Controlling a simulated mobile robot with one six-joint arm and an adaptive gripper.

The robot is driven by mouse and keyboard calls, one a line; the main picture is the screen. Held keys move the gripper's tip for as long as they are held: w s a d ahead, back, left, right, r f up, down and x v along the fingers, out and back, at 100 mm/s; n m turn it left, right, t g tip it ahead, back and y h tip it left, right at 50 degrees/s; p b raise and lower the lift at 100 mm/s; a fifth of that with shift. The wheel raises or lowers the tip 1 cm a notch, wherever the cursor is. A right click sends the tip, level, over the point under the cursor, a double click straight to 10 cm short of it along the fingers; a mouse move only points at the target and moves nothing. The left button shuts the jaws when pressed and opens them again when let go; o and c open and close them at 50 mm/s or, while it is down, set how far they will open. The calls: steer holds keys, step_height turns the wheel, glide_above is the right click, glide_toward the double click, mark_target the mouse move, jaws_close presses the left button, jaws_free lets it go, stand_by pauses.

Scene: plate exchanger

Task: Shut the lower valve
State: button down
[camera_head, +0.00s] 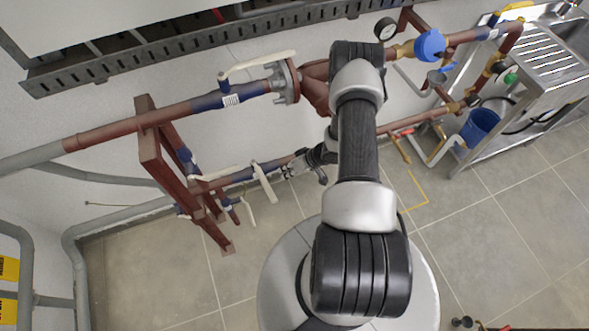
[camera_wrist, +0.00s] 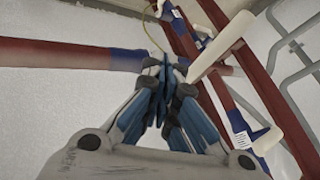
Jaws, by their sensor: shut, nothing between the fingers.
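A lower pipe runs below the large upper pipe in the head view, with a cream lever handle (camera_head: 265,182) standing across it; I take this as the lower valve's handle. My gripper (camera_head: 290,168) is just right of this handle, beside the lower pipe. In the wrist view, my gripper (camera_wrist: 168,72) is shut and empty, its fingertips in front of the red-and-blue pipe (camera_wrist: 75,55). A cream lever (camera_wrist: 222,47) slants up and right, just right of the fingertips. I cannot tell whether they touch. The valve body is partly hidden by the gripper.
An upper valve with a long cream handle (camera_head: 258,66) sits on the upper pipe. A dark red support frame (camera_head: 170,175) stands left of my gripper, with other cream levers near it. A sink unit (camera_head: 540,75) and blue bucket (camera_head: 480,127) are at right. Floor below is mostly clear.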

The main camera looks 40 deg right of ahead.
mark_target(263, 180)
steer(key=shift+w+a+f, duration=0.1)
steer(key=shift+w+a, duration=0.05)
steer(key=shift+a, duration=0.55)
steer(key=shift+w+a+f, duration=0.1)
steer(key=shift+w+a, duration=0.1)
steer(key=shift+a, duration=0.55)
steer(key=shift+w+a+f, duration=0.1)
steer(key=shift+w+a, duration=0.05)
steer(key=shift+a, duration=0.55)
steer(key=shift+s+a, duration=0.1)
steer(key=shift+a, duration=0.85)
